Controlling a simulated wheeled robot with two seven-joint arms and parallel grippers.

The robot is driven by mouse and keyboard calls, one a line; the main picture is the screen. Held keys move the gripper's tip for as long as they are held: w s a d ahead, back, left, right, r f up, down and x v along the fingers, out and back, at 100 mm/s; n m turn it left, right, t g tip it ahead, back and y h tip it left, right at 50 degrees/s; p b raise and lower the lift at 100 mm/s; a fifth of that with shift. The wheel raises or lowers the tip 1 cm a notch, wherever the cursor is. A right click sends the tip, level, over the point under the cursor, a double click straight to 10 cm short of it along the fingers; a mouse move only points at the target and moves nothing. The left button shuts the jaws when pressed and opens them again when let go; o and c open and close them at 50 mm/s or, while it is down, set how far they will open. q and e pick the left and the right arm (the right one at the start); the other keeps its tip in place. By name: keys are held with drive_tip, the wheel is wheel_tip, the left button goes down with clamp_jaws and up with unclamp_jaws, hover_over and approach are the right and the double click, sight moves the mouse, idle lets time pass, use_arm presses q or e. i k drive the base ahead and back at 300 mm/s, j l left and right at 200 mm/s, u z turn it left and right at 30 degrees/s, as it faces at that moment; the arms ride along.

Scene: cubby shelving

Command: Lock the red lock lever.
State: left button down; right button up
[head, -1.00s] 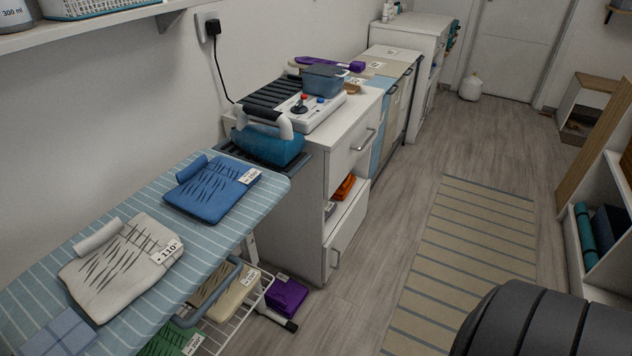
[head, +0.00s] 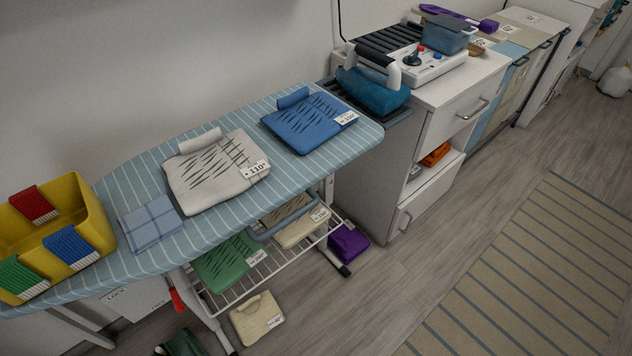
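A red lever (head: 177,300) shows under the ironing board (head: 240,219) at the lower left, beside the board's white leg. A white plate (head: 137,298) with the word "LOCK" and a second, partly hidden label sits just left of it. The lever is small, tilted and partly covered by the board's edge, so I cannot tell whether it is locked. Neither of my grippers is in view.
A yellow bin (head: 92,214) with coloured brushes or cloths stands on the board's left end. Folded garments lie on the board. A wire rack (head: 255,277) hangs below it, with a cream bundle (head: 257,318) on the floor. The floor at right is clear around a striped rug (head: 545,270).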

sight(178, 302)
drive_tip(key=j+u, duration=0.15)
drive_tip(key=u, duration=1.15)
drive_tip(key=i+j+z, duration=0.15)
drive_tip(key=z, duration=0.15)
drive_tip(key=i+j+z, duration=0.1)
drive_tip(key=j+z, duration=0.2)
drive_tip(key=j, duration=0.1)
